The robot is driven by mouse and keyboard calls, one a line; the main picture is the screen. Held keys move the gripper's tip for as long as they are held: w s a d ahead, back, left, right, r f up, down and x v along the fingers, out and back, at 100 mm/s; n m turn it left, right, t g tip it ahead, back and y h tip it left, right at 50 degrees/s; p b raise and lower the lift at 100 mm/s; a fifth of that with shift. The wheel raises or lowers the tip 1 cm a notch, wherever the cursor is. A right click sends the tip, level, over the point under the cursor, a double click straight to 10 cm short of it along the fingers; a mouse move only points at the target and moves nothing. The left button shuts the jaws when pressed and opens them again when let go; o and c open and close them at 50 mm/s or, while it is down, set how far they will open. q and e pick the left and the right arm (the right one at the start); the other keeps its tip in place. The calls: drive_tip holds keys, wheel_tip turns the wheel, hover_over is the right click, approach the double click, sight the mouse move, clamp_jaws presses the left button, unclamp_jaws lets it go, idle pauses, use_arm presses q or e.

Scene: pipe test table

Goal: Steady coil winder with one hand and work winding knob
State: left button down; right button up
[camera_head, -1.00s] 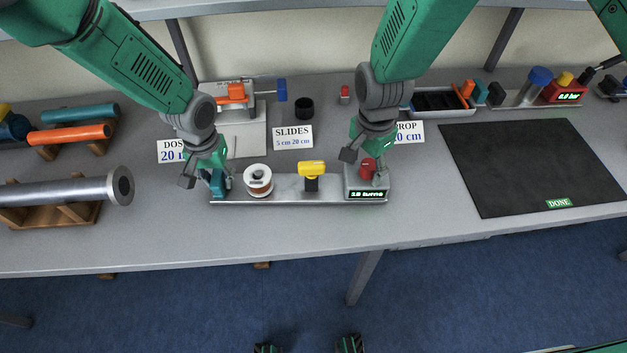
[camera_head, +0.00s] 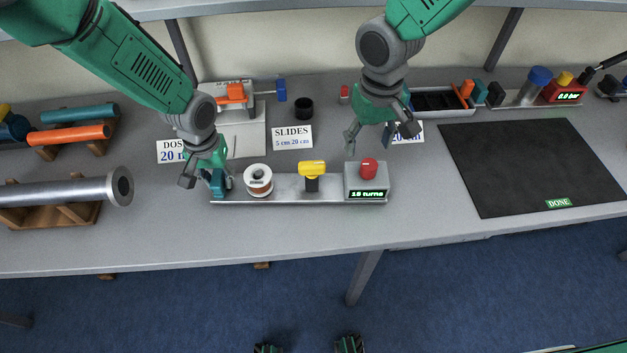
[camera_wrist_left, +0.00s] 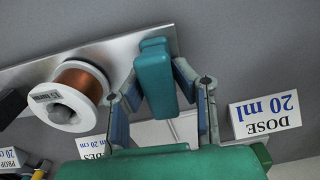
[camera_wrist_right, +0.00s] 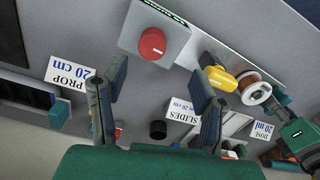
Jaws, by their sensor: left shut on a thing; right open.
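The coil winder (camera_head: 285,198) is a long grey base on the table. It carries a teal block handle (camera_wrist_left: 153,75) at its left end, a copper wire spool (camera_head: 258,180), a yellow part (camera_head: 312,169) and a grey box with a red winding knob (camera_head: 369,168). The box display reads what looks like 18 turns. My left gripper (camera_head: 205,184) is shut on the teal handle, with a finger on each side in the left wrist view. My right gripper (camera_head: 377,145) is open and empty, above and behind the box, apart from the red knob, which also shows in the right wrist view (camera_wrist_right: 152,44).
White cards marked DOSE, SLIDES (camera_head: 292,136) and PROP stand behind the winder. A black mat (camera_head: 530,165) lies at right. A metal tube (camera_head: 60,193) rests on a wooden stand at left. Table in front of the winder is clear.

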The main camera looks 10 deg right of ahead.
sight(365, 166)
wheel_tip(365, 166, up, 4)
drive_tip(key=shift+m+y, duration=0.4)
drive_tip(key=shift+y, duration=0.5)
drive_tip(key=s+d+f, duration=0.1)
drive_tip(key=s+f, duration=0.3)
drive_tip(key=f, duration=0.1)
drive_tip(key=s+d+f, duration=0.1)
drive_tip(key=s+f, duration=0.3)
drive_tip(key=f, duration=0.1)
drive_tip(key=s+d+f, duration=0.1)
drive_tip(key=s+f, duration=0.3)
drive_tip(key=f, duration=0.1)
drive_tip(key=shift+s+d+f, duration=0.25)
drive_tip(key=shift+s+f, duration=0.05)
drive_tip(key=shift+s, duration=0.05)
drive_tip(key=s+d+f+h, duration=0.1)
drive_tip(key=s+d+f, duration=0.1)
drive_tip(key=s+d, duration=0.6)
drive_tip(key=shift+s+d+f+m+t+h, duration=0.15)
drive_tip(key=shift+s+d+m+t+h, duration=0.15)
drive_tip(key=shift+s, duration=2.45)
